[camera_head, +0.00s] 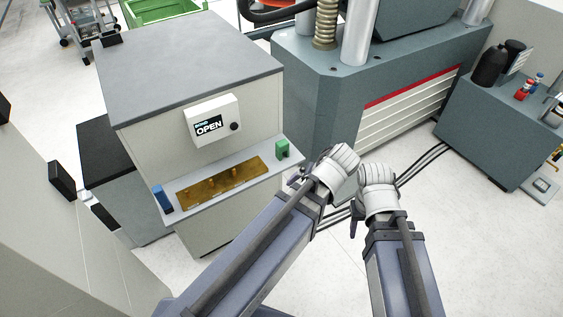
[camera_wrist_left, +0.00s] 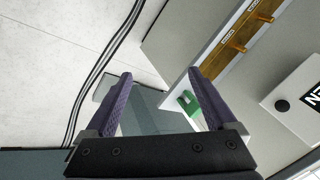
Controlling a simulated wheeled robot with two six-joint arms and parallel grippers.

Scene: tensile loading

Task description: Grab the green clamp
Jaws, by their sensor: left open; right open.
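The green clamp (camera_head: 282,149) stands at the right end of the light grey shelf (camera_head: 222,192) on the front of the cabinet. It also shows in the left wrist view (camera_wrist_left: 188,102), beside the right-hand finger of my left gripper (camera_wrist_left: 160,73). That gripper is open, with purple fingers apart and nothing held between them. In the head view my left gripper (camera_head: 298,178) is mostly hidden by its wrist, just below and right of the clamp. My right gripper (camera_head: 355,218) is open, partly hidden, over the floor right of the shelf, away from the clamp.
A brass-coloured plate with pegs (camera_head: 222,181) and a blue block (camera_head: 163,199) are on the shelf left of the clamp. A box reading OPEN (camera_head: 212,122) is above. Black cables (camera_head: 420,165) cross the floor. A large grey machine (camera_head: 325,110) stands behind.

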